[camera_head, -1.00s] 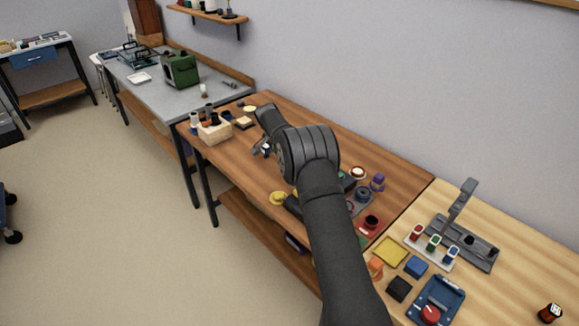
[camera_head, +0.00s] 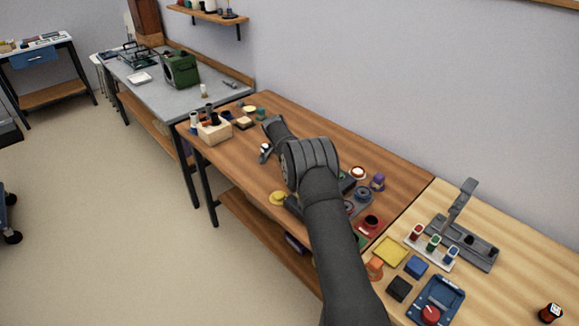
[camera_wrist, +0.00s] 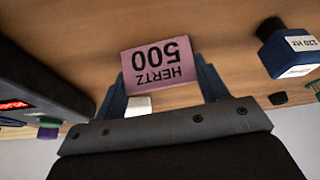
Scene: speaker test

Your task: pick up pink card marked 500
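In the wrist view the pink card (camera_wrist: 160,64) shows upside down, with "500" and "HERTZ" in dark print. It lies between the two dark blue fingertips of my gripper (camera_wrist: 160,76), close to both. The fingers are wide apart; I cannot tell whether they touch the card's edges. A small white piece (camera_wrist: 139,105) shows below the card, near the left finger. In the head view my gripper (camera_head: 265,152) is low over the brown wooden table (camera_head: 235,163), and the card cannot be made out there.
A dark blue block labelled "120 Hz" (camera_wrist: 288,52) is right of my gripper in the wrist view. A dark device with a red display (camera_wrist: 35,85) is on the left.

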